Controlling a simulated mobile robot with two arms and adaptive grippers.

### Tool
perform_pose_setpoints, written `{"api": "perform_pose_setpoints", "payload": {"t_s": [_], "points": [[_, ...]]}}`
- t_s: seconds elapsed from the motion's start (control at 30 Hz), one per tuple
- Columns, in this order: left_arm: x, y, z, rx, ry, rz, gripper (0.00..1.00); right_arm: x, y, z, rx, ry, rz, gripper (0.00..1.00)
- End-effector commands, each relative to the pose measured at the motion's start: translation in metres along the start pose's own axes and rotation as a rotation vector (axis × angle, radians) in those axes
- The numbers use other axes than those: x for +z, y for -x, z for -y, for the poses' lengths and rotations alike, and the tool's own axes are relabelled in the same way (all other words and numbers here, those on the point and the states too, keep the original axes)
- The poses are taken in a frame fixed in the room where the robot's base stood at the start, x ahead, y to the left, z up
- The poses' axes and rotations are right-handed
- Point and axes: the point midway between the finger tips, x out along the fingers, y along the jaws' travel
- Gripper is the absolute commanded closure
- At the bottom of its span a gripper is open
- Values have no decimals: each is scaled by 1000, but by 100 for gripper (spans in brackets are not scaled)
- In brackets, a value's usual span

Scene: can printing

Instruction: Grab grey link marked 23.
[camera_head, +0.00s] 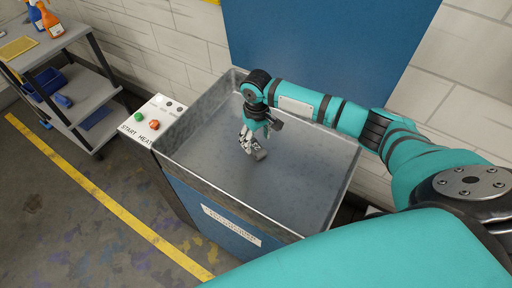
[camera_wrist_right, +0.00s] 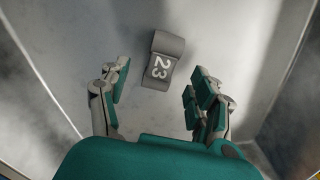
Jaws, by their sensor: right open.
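The grey link marked 23 (camera_wrist_right: 162,62) lies on the bare floor of a grey metal bin (camera_head: 300,205), its white number facing up in the right wrist view. My right gripper (camera_head: 250,143) reaches down into the bin; in the right wrist view its fingers (camera_wrist_right: 160,84) are spread and empty. The link shows just beyond the fingertips, between their lines and apart from them. In the head view, the link is hard to tell from the grey fingers. My left gripper is not in view.
The bin's raised metal walls surround my right gripper. A white button box (camera_head: 153,119) with green and red buttons stands at its left. A grey shelf cart (camera_head: 62,85) with bottles is further left. A blue panel (camera_head: 330,45) is behind the bin. The bin floor around the link looks clear.

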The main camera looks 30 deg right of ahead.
Motion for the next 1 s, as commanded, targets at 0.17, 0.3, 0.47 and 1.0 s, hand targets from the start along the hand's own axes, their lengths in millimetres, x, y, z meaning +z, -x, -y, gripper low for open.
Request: {"api": "perform_pose_setpoints", "payload": {"t_s": [0.17, 0.3, 0.47, 1.0], "points": [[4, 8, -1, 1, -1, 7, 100, 1, -28, 2, 2, 0, 5, 37], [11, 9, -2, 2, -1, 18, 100, 0, -40, 2, 1, 0, 1, 37], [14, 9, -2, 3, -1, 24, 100, 0, -43, 2, 1, 1, 1, 37], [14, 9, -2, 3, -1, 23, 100, 0, -42, 1, 1, 0, 1, 97]]}}
